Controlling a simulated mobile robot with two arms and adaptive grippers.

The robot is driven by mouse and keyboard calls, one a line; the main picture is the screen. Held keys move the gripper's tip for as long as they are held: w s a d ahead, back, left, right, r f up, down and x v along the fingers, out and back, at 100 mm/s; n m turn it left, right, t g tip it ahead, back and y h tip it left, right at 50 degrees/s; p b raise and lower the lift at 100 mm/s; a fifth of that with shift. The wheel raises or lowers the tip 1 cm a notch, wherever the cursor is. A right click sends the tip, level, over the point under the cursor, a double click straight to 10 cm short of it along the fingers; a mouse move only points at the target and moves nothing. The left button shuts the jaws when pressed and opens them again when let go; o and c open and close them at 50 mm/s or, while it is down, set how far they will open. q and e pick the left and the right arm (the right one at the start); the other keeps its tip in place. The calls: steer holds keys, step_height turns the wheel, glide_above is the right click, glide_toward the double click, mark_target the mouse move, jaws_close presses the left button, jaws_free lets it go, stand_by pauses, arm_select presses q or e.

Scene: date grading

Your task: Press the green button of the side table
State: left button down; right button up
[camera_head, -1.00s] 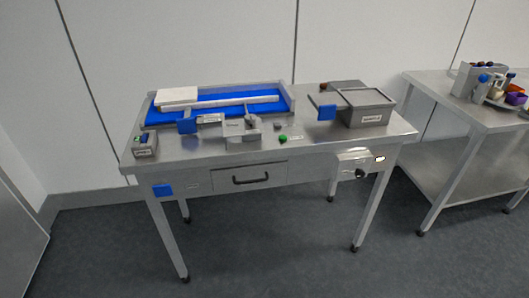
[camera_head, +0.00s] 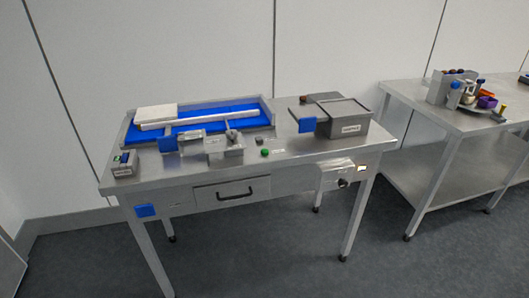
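The green button (camera_head: 265,152) is a small round knob on the top of the metal side table (camera_head: 180,182), near its front edge and right of the middle. It stands just right of a small grey device (camera_head: 225,150). A small dark reddish knob (camera_head: 259,140) sits right behind it. Nothing covers the green button. Neither of my grippers shows in the head view.
A blue tray (camera_head: 195,128) with a white block lies at the table's back left. A grey box (camera_head: 343,130) with a blue tab stands at the right. A drawer (camera_head: 232,192) is shut below. A second metal table (camera_head: 450,118) holds several objects. The floor in front is clear.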

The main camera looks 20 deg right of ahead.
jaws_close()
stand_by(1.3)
